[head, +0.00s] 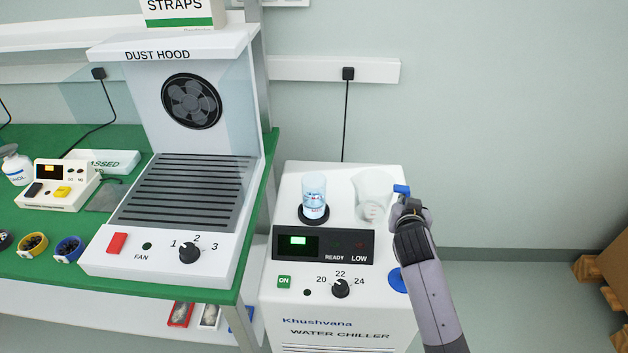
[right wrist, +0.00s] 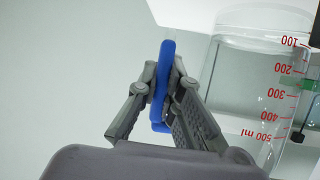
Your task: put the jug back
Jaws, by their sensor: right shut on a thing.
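The jug (head: 370,192) is clear with a blue handle (head: 401,189) on its right side. In the head view it is at the right of the water chiller's top (head: 340,177); I cannot tell whether it touches that surface. My right gripper (head: 408,206) is shut on the handle. In the right wrist view, the gripper (right wrist: 168,95) has its fingers on either side of the blue handle (right wrist: 163,75). The clear jug body (right wrist: 245,75) there carries red marks up to 500 ml, upside down in the picture. My left gripper is not in view.
A clear vessel with blue marks (head: 313,190) stands on a black round pad (head: 314,217), left of the jug. The dust hood (head: 160,250) is on the green bench at left. A cardboard box (head: 606,262) is at far right; floor between is clear.

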